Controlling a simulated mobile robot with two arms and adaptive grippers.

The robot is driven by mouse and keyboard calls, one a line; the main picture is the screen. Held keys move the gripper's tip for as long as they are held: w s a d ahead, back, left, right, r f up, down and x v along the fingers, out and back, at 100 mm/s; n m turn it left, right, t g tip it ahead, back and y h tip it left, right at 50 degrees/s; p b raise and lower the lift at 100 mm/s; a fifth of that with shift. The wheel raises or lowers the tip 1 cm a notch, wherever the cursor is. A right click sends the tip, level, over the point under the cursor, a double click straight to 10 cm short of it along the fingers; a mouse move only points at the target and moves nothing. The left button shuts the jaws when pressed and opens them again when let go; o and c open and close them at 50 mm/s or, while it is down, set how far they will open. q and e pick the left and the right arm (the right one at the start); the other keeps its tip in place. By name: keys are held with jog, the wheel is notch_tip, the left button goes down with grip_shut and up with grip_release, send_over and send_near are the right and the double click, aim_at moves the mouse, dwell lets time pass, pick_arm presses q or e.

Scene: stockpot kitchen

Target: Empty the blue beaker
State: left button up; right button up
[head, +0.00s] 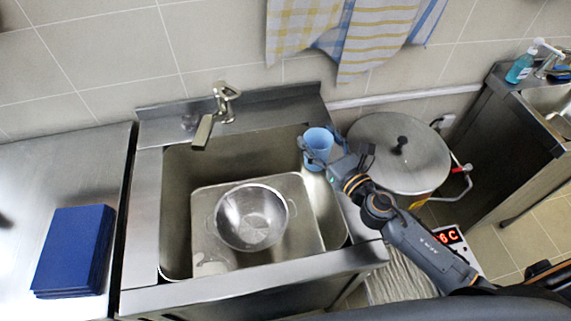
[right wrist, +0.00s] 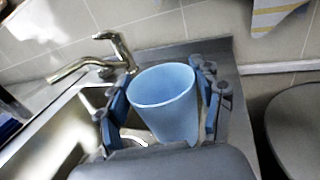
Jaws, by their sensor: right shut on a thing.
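The blue beaker (head: 318,143) is over the right side of the sink basin in the head view, with its mouth up and close to upright. My right gripper (head: 335,160) reaches in from the right and is shut on it. In the right wrist view, the beaker (right wrist: 165,105) sits between the two fingers of my right gripper (right wrist: 166,88). Its open rim shows, but I cannot tell what is inside. The metal sink (head: 180,215) lies below and to the left of the beaker. My left gripper is not in view.
A metal colander (head: 252,217) sits on a tray (head: 205,240) in the sink. The faucet (head: 214,112) stands at the back. A large lidded pot (head: 400,165) stands close right of the sink. Blue folded items (head: 75,248) lie on the left counter.

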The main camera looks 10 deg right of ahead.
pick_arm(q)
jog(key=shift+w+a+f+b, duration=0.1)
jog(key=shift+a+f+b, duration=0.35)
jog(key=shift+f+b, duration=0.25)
pick_arm(e)
jog(key=w+d+n+y, duration=0.1)
jog(key=w+d, duration=0.4)
jog(key=w, duration=0.6)
jog(key=shift+w+r+g+y, duration=0.25)
jog(key=shift+w+g+y, duration=0.15)
jog(key=shift+y, duration=0.1)
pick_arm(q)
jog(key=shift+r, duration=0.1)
pick_arm(e)
jog(key=shift+s+a+n, duration=0.15)
jog(key=shift+a+n, duration=0.05)
jog(key=shift+n, duration=0.1)
